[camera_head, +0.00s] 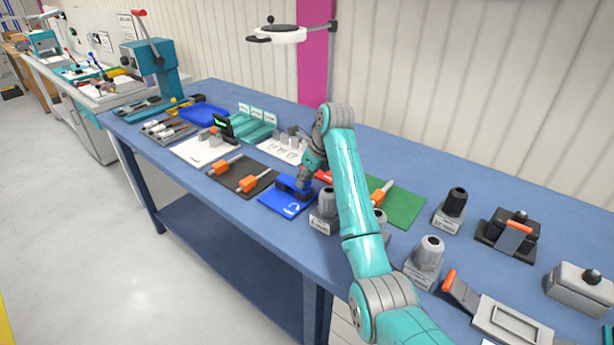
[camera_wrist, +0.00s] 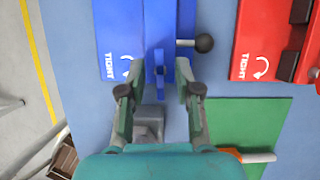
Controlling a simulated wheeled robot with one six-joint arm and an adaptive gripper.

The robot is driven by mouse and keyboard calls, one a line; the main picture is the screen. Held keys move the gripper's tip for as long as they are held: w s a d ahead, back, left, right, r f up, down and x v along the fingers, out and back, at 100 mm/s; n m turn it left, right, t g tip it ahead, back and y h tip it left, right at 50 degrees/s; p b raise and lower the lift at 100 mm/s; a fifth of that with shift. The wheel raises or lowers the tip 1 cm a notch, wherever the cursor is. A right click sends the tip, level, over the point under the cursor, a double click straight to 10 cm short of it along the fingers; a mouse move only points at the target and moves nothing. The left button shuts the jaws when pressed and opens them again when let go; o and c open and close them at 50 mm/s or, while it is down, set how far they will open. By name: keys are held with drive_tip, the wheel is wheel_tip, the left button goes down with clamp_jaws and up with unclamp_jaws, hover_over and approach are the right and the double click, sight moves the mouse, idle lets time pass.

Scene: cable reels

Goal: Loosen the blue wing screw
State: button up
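The blue fixture has a flat blue plate (camera_wrist: 118,25) marked TIGHT with a curved arrow; the plate also shows in the head view (camera_head: 284,205). A narrow blue wing (camera_wrist: 160,82), apparently the wing screw, stands edge-on in the wrist view, in front of a raised blue block. My gripper (camera_wrist: 160,70) is open, one finger on each side of this wing in the picture, with gaps showing. I cannot tell how deep the fingertips reach beside it. In the head view my gripper (camera_head: 305,184) is over the blue fixture, which it partly hides.
A lever with a black ball knob (camera_wrist: 204,43) sticks out right of the blue block. A red plate (camera_wrist: 258,45) marked TIGHT lies to the right. A green mat (camera_head: 405,205) with an orange-handled tool, a grey block (camera_head: 324,212) and a black mat (camera_head: 233,181) are close by.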

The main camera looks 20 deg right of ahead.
clamp_jaws()
drive_tip(key=shift+n, duration=0.3)
drive_tip(key=n+g+y, duration=0.1)
drive_tip(key=n, duration=0.1)
drive_tip(key=shift+w+d+n, duration=0.1)
drive_tip(key=shift+d+n, duration=0.05)
drive_tip(key=shift+n, duration=0.25)
drive_tip(key=n+g, duration=0.1)
drive_tip(key=n, duration=0.2)
drive_tip(key=shift+n+y, duration=0.3)
drive_tip(key=shift+n, duration=0.1)
drive_tip(key=n+g, duration=0.2)
drive_tip(key=n, duration=0.2)
drive_tip(key=shift+w+r, duration=0.1)
drive_tip(key=shift+w, duration=0.05)
drive_tip(key=shift+n+g, duration=0.6)
drive_tip(key=shift+n, duration=1.6)
